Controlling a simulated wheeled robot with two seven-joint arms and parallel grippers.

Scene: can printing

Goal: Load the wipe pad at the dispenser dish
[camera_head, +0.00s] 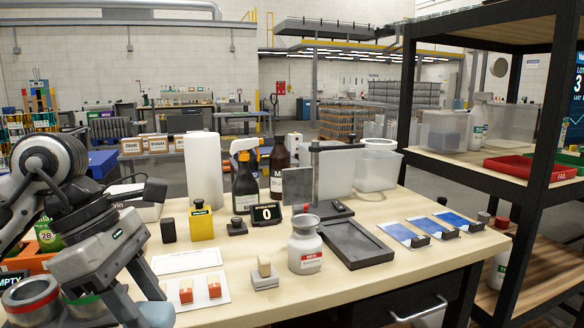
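A small pad block with a beige knob (264,267) sits on a pale base on the table, left of the dispenser. I take it for the wipe pad. The dispenser (305,250) is a squat grey-white bottle with a red label and a shallow dish (306,221) on top. It stands upright at mid-table. My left gripper (130,305) is at the lower left, pointing down, well left of both. Its fingers look spread, with nothing seen between them; their tips are partly cut off or hidden. My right gripper is out of view.
A dark tray (352,243) lies right of the dispenser. Blue cards (397,231) lie farther right. A white card with orange blocks (200,290) lies near my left gripper. A black shelf (407,95) borders the right.

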